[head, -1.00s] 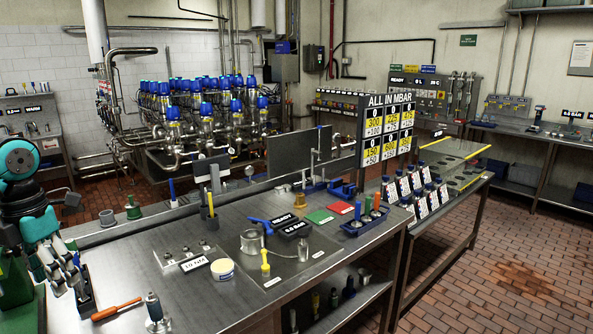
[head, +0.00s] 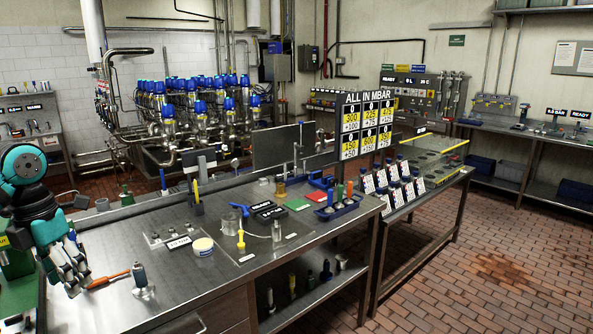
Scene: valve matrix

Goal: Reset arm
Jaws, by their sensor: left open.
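My left arm comes in at the left edge of the head view, with a teal and black joint. My left gripper (head: 72,281) hangs over the left end of the steel workbench (head: 190,284), fingers pointing down and apart. An orange-handled screwdriver (head: 108,279) lies on the bench close to the right of the fingers. I cannot tell whether they touch it. My right gripper is not in view.
A white tub (head: 203,247), a blue tray (head: 337,210), a green pad (head: 298,204) and a red pad (head: 317,196) lie on the bench. A price-like board (head: 367,126) stands behind. The bench front middle is bare. The tiled floor (head: 480,255) is open at right.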

